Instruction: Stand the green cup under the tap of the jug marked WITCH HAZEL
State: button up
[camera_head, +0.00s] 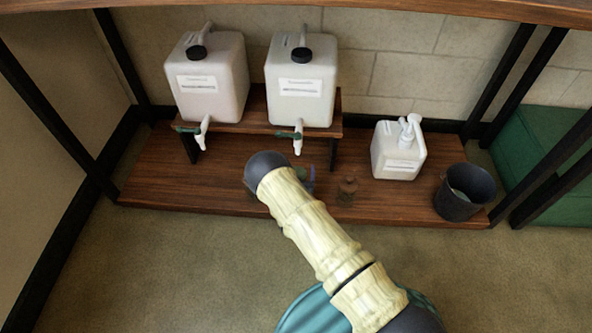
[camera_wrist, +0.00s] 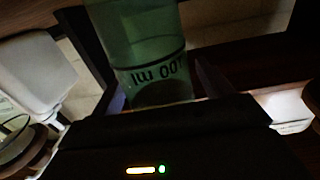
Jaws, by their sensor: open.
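A clear green cup (camera_wrist: 140,45) with a dark band and a "100 ml" mark, seen upside down, fills the top middle of the wrist view. My gripper (camera_wrist: 160,88) is open, with the cup in front of or between its fingers; contact cannot be told. In the head view my arm hides most of the cup and gripper. Two white jugs with taps, a left jug (camera_head: 211,78) and a right jug (camera_head: 301,80), stand on a raised wooden shelf. Their label writing is too small to read, so I cannot tell which says WITCH HAZEL.
A white pump bottle (camera_head: 397,152) and a dark bucket (camera_head: 465,193) stand on the right of the low wooden platform (camera_head: 160,187). The platform below the left tap (camera_head: 203,133) is clear.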

jog(key=s+p, duration=0.7)
jog(key=s, duration=0.5)
jog(key=shift+a+p, duration=0.25)
jog(key=shift+p, duration=0.1)
